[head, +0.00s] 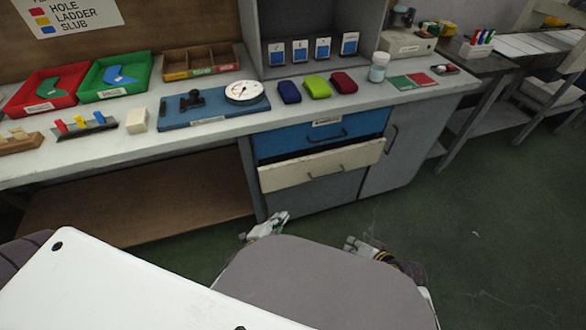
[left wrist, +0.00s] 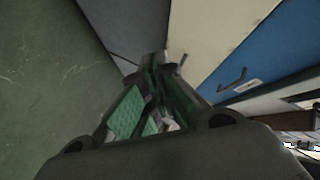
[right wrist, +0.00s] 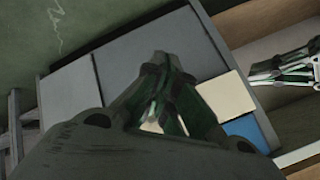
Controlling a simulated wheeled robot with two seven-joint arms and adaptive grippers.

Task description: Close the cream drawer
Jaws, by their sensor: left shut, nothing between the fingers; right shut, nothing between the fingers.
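The cream drawer (head: 315,168) is in the grey cabinet below the bench, under the blue drawer (head: 320,133). It stands out from the cabinet, with a dark gap above its front, so it is partly open. Its dark handle (head: 326,173) is on the front. My left gripper (head: 281,218) is shut and empty, low in front of the drawer and apart from it in the head view. The cream front also shows in the left wrist view (left wrist: 208,32). My right gripper (head: 352,242) is shut and empty, lower right of the drawer. The right wrist view shows part of the cream front (right wrist: 226,97).
A grey cabinet door (head: 388,155) is right of the drawers. An open wooden shelf (head: 150,195) lies to the left. The benchtop (head: 225,125) carries trays, a dial gauge board and coloured bundles. The green floor (head: 480,220) at right is clear.

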